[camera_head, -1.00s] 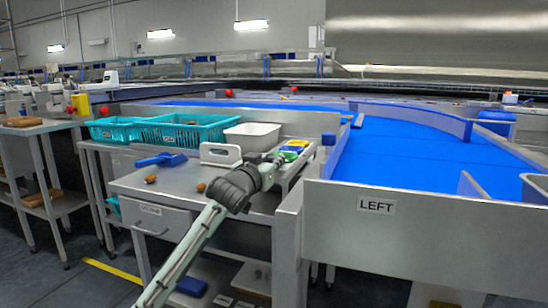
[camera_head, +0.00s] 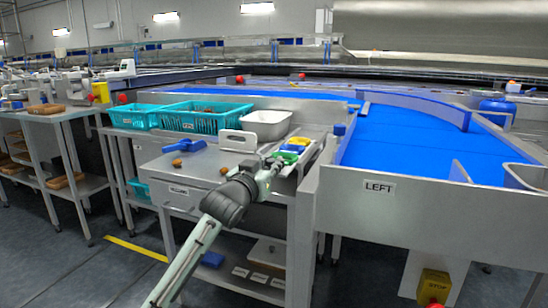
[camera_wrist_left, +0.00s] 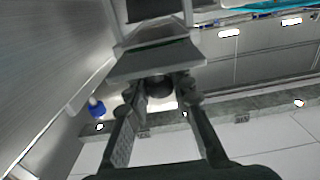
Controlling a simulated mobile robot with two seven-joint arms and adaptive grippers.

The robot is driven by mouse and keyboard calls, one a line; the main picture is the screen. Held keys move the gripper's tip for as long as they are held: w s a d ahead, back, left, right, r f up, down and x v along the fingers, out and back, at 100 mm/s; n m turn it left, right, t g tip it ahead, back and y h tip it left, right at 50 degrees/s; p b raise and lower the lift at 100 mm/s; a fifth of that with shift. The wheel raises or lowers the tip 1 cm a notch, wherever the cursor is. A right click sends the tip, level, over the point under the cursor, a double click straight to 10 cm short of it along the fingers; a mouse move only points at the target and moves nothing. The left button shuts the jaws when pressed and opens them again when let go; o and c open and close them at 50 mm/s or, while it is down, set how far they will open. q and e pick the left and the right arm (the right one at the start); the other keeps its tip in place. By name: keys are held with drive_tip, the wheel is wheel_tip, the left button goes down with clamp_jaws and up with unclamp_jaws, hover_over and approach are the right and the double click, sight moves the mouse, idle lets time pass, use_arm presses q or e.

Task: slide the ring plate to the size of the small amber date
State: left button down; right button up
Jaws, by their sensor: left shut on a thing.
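My left gripper (camera_head: 268,168) is at the right end of the grey bench, beside the grey rail with coloured pieces. In the left wrist view its two fingers (camera_wrist_left: 160,92) reach up to a grey plate-like piece (camera_wrist_left: 155,60), which I take to be the ring plate. The gripper is shut on it; its rings and the contact are hard to make out. In the head view the gripper hides this piece. Two small brown dates (camera_head: 176,162) and (camera_head: 222,170) lie on the bench left of the gripper. I cannot tell which is the small amber one. My right gripper is out of view.
A blue scoop (camera_head: 187,145), a white slotted board (camera_head: 238,141), a white tub (camera_head: 266,123) and teal crates (camera_head: 205,122) stand on or behind the bench. Yellow, green and blue pieces (camera_head: 292,147) lie near the gripper. A blue conveyor (camera_head: 410,145) fills the right behind a metal wall.

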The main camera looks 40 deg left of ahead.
use_arm(q)
drive_tip(key=shift+s+d, duration=0.1)
drive_tip(key=shift+s, duration=0.25)
drive_tip(key=shift+f, duration=0.15)
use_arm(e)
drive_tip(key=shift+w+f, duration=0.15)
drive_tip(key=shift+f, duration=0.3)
use_arm(q)
drive_tip(key=shift+d+f, duration=0.1)
drive_tip(key=c, duration=1.7)
unclamp_jaws()
drive_tip(key=o, duration=0.4)
drive_tip(key=shift+s+r, duration=0.2)
drive_tip(key=shift+s, duration=0.1)
drive_tip(key=v, duration=1.1)
drive_tip(key=shift+s, duration=0.4)
drive_tip(key=shift+f, duration=0.1)
